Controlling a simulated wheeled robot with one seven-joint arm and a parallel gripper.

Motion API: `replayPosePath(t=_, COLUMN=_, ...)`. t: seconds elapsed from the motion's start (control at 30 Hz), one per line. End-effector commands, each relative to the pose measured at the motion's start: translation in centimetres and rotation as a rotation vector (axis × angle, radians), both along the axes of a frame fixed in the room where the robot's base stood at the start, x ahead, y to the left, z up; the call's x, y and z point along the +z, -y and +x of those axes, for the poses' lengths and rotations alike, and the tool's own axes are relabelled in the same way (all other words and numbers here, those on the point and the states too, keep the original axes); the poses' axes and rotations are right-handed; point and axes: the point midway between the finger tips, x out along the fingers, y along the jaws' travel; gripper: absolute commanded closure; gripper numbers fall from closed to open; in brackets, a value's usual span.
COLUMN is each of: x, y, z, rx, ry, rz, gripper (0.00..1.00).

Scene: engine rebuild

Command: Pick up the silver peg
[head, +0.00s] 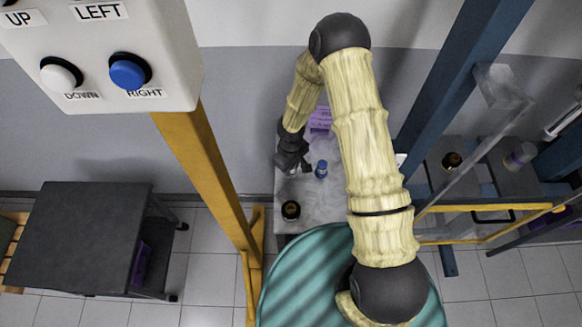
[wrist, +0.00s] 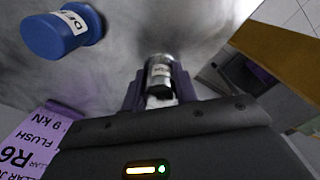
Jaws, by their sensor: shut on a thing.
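The silver peg (wrist: 160,72) stands between the fingers of my gripper (wrist: 160,92) in the wrist view. It is a short metal cylinder with a pale label whose text is too small to read. The fingers are shut on it. The light grey table top lies behind it, and I cannot tell whether the peg touches it. In the head view my gripper (head: 290,168) is low over the left edge of the table (head: 325,195). The peg is hard to make out there.
A blue labelled cylinder (head: 321,169) stands right of my gripper; it also shows in the wrist view (wrist: 55,36). A dark round part (head: 291,210) is at the table's front. A purple label (head: 320,120) is behind. A yellow post (head: 207,165) rises at left.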

Motion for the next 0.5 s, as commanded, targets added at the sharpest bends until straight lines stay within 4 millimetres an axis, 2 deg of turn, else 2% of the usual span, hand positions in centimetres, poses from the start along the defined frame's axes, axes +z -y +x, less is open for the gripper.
replayPosePath(t=0.17, x=1.5, y=0.0, z=0.2, rx=-0.002, ry=0.004, rz=0.001, gripper=1.0)
replayPosePath(t=0.5, x=7.4, y=0.0, z=0.1, rx=-0.002, ry=0.004, rz=0.001, gripper=1.0)
